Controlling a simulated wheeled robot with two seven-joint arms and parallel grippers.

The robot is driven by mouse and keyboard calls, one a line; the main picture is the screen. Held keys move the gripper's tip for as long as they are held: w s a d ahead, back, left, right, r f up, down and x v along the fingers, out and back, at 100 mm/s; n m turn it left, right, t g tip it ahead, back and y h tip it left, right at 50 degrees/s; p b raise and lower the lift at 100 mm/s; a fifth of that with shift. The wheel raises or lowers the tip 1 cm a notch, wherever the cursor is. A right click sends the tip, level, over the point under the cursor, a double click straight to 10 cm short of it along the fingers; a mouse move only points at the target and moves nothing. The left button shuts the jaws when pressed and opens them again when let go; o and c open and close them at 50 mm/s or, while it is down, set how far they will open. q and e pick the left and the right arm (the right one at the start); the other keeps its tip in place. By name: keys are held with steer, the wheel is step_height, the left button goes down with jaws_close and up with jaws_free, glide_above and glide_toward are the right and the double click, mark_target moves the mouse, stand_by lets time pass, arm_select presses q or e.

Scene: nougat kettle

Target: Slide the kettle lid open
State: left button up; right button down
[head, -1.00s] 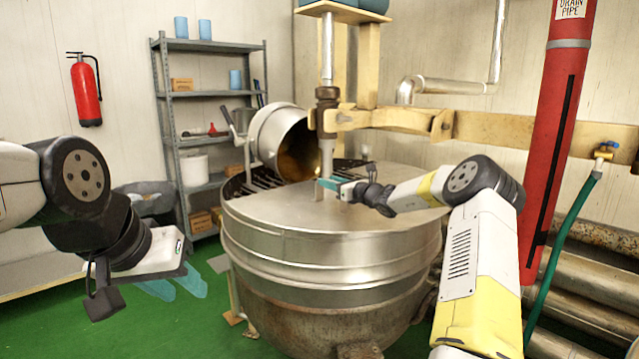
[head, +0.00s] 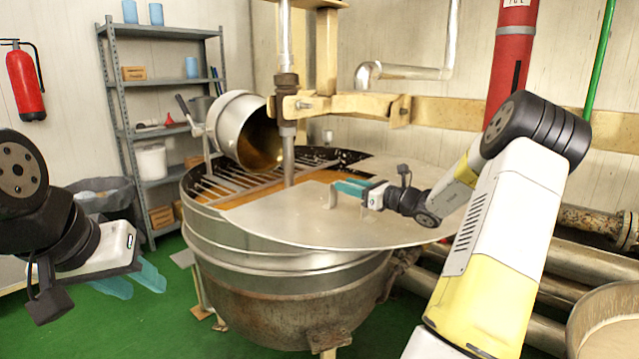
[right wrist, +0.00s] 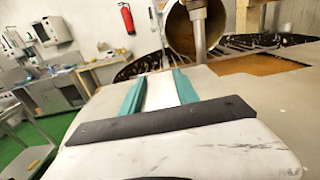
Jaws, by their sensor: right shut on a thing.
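The large steel kettle (head: 290,270) stands in the middle of the head view. Its flat grey lid (head: 290,222) lies across the front and right of the top, overhanging the right rim. A slatted grate (head: 235,183) and orange-brown contents (head: 222,204) show at the left and back. My right gripper (head: 347,188) is shut on the lid's upright handle (head: 333,198). Its teal fingers (right wrist: 158,92) also show over the lid (right wrist: 245,105) in the right wrist view. My left gripper (head: 133,280) is open and empty, with fingers apart, left of the kettle over the green floor.
A tilted steel pot (head: 238,130) and vertical shaft (head: 288,150) stand above the kettle. Shelves (head: 165,70) and a bin (head: 100,200) are at left. Pipes (head: 545,250) and a round vessel (head: 605,325) are at right. Green floor lies clear at front left.

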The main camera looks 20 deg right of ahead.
steer(key=shift+s+d, duration=0.2)
steer(key=shift+s, duration=0.1)
steer(key=c, duration=0.9)
jaws_free()
steer(key=v, duration=0.7)
steer(key=shift+s+d, duration=0.25)
steer(key=shift+s, duration=0.05)
